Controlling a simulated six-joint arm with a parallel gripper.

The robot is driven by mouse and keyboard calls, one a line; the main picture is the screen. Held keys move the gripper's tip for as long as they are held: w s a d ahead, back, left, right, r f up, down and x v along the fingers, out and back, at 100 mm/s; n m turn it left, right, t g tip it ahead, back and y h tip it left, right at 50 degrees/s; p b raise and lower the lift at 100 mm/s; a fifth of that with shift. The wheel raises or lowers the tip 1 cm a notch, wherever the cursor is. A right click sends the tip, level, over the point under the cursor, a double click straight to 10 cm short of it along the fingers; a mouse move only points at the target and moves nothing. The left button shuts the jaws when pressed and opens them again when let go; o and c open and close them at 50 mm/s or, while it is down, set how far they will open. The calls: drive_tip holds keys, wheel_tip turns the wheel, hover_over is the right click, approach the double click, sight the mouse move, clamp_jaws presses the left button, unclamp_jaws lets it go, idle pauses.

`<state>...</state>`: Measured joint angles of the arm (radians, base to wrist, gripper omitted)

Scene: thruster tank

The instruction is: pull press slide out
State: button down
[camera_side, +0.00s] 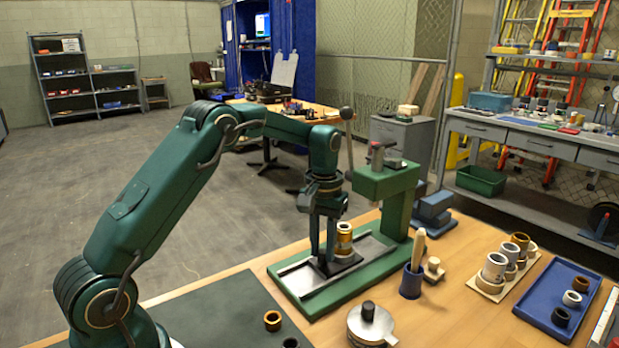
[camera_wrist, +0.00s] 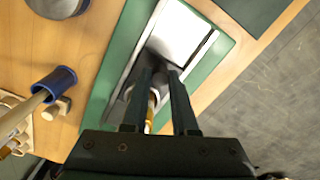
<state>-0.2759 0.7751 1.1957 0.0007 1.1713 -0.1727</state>
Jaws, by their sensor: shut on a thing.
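The green press (camera_side: 398,208) stands on the wooden table, with a long base carrying a metal track (camera_side: 308,283). The dark press slide (camera_side: 345,263) sits on this track in front of the press column. A brass-and-silver bushing stack (camera_side: 344,238) stands upright on the slide. My gripper (camera_side: 322,262) points down at the slide's near end, left of the stack, and is shut on the slide. In the wrist view, my fingertips (camera_wrist: 162,70) are close together over the track; the stack (camera_wrist: 151,108) is partly hidden by a finger. The exact grip contact is hidden.
A blue cup with a wooden-handled tool (camera_side: 411,280) and a round metal pot (camera_side: 370,324) stand beside the base. A brass ring (camera_side: 272,320) lies on the dark mat (camera_side: 215,312). A blue tray (camera_side: 534,300) is at right. The track's left end is clear.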

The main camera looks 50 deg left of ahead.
drive_tip(key=shift+s, duration=0.1)
drive_tip(key=shift+s, duration=2)
drive_tip(key=c, duration=0.7)
unclamp_jaws()
wheel_tip(320, 180, up, 5)
drive_tip(key=shift+r, duration=0.1)
